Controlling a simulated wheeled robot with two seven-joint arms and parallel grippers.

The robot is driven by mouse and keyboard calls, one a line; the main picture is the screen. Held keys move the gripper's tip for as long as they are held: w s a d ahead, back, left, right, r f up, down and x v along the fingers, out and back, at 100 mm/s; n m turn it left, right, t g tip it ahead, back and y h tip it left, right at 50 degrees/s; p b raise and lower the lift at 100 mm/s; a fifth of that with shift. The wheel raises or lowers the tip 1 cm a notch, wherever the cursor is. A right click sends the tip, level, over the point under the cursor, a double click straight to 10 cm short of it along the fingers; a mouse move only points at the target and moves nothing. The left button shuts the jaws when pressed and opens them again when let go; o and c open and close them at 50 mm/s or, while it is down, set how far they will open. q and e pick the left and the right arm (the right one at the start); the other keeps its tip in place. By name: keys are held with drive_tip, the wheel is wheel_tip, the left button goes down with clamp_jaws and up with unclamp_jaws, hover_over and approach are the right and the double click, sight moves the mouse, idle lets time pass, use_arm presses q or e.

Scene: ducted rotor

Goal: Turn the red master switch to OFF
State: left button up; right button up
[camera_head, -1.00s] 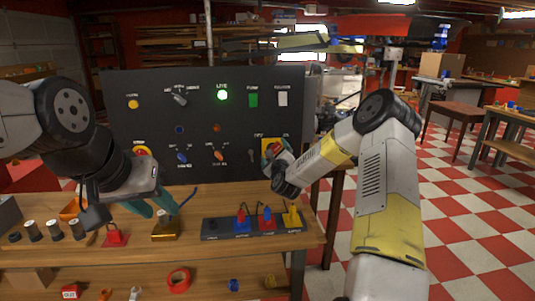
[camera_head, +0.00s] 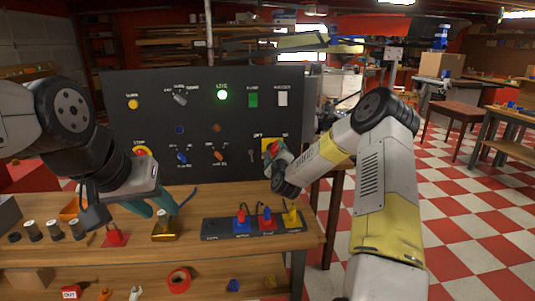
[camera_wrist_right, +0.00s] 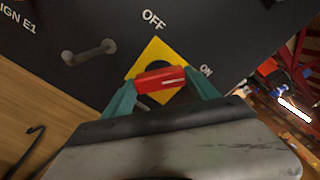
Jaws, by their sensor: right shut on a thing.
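The red master switch (camera_wrist_right: 160,80) sits on a yellow diamond plate (camera_wrist_right: 155,55) at the lower right of the black panel (camera_head: 205,110). OFF and ON are lettered beside the plate. My right gripper (camera_wrist_right: 162,85) is shut on the red handle, with one teal finger at each end of it.
A grey key-like handle (camera_wrist_right: 90,52) juts from the panel beside the switch. The wooden bench (camera_head: 190,250) holds a dark tray with coloured plugs (camera_head: 240,219), a red padlock-like piece (camera_head: 115,237) and a brass block (camera_head: 165,230).

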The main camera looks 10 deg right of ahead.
drive_tip(key=n, duration=1.2)
drive_tip(key=shift+a, duration=0.1)
drive_tip(key=shift+f+n, duration=0.1)
drive_tip(key=shift+n, duration=2.1)
drive_tip(key=o, duration=1.4)
drive_tip(key=shift+c, duration=0.2)
